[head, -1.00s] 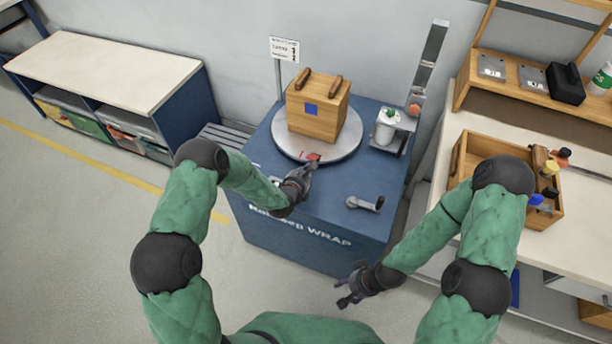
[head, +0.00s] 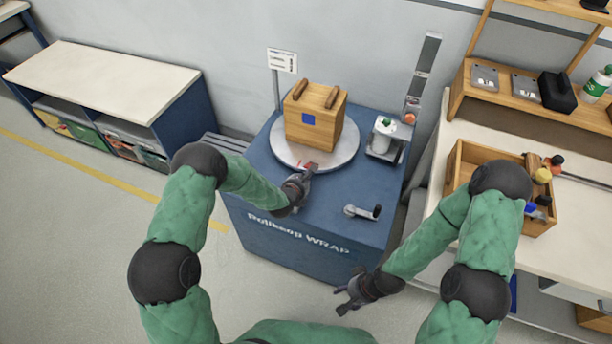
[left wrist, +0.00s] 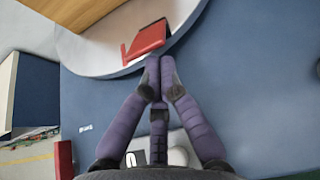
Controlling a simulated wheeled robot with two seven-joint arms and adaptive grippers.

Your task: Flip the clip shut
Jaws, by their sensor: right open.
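The red clip (head: 307,165) sits at the front rim of the round turntable (head: 344,157) on the blue wrapping machine. In the left wrist view the clip (left wrist: 146,42) shows as a red plate tilted up off the rim. My left gripper (head: 312,170) is just in front of the clip, partly covering it in the head view. Its fingertips (left wrist: 161,66) are together with nothing seen between them, just below the clip in the wrist view; contact cannot be told. My right gripper (head: 340,300) is open and empty, low in front of the machine.
A wooden box (head: 315,116) with two handles stands on the turntable. A crank (head: 362,211) lies right of my left gripper on the blue top (head: 330,200). A white spool (head: 384,136) stands behind right. A bench with a wooden crate (head: 456,165) is at the right.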

